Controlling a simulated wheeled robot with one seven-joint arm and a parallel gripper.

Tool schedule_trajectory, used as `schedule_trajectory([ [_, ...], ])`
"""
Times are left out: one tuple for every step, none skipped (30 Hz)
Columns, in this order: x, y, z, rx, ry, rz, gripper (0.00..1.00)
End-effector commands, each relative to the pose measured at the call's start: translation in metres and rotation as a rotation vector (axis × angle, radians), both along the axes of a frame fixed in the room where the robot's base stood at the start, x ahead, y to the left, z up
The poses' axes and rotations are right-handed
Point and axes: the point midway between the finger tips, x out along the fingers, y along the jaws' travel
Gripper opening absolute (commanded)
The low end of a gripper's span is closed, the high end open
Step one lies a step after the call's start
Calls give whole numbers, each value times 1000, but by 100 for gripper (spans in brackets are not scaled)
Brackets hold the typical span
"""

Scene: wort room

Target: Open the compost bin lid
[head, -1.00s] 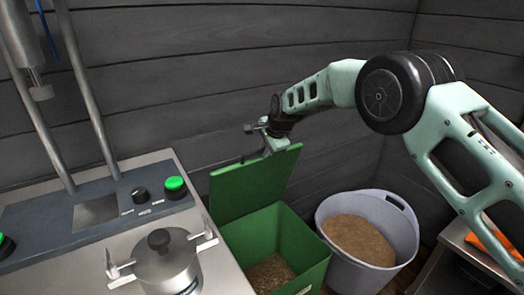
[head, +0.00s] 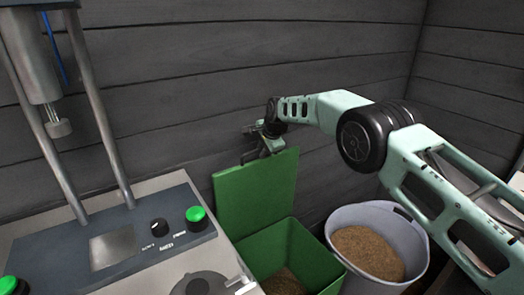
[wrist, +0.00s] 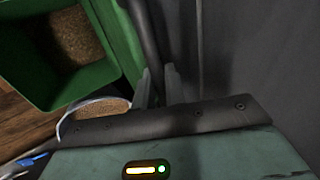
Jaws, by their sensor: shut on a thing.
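The green compost bin (head: 318,262) stands between the counter and a grey tub, with brown grainy matter inside. Its green lid (head: 256,200) is raised and stands nearly upright at the back of the bin, near the wall, so the bin's mouth is uncovered. My gripper (head: 264,150) is at the lid's top edge and shut on it. The bin's inside (wrist: 75,38) shows at upper left there.
A grey tub (head: 408,255) of brown grain stands to the right of the bin. The dark plank wall (head: 200,90) is close behind the lid.

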Motion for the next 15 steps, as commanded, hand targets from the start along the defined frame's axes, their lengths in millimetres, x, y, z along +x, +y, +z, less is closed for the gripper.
schedule_trajectory([
  [1, -1, 1, 1, -2, -1, 0],
  [1, -1, 1, 1, -2, -1, 0],
  [1, -1, 1, 1, -2, -1, 0],
  [1, -1, 1, 0, -1, -1, 0],
  [1, -1, 1, 0, -1, -1, 0],
  [1, -1, 1, 0, -1, -1, 15],
  [1, -1, 1, 0, -1, -1, 24],
  [1, -1, 1, 0, -1, -1, 30],
  [0, -1, 0, 0, -1, -1, 30],
  [0, -1, 0, 0, 0, -1, 30],
  [0, -1, 0, -1, 1, -1, 30],
  [0, -1, -1, -1, 1, -1, 30],
  [0, -1, -1, -1, 1, -1, 30],
  [0, -1, -1, -1, 1, -1, 30],
  [0, -1, -1, -2, 2, -1, 30],
])
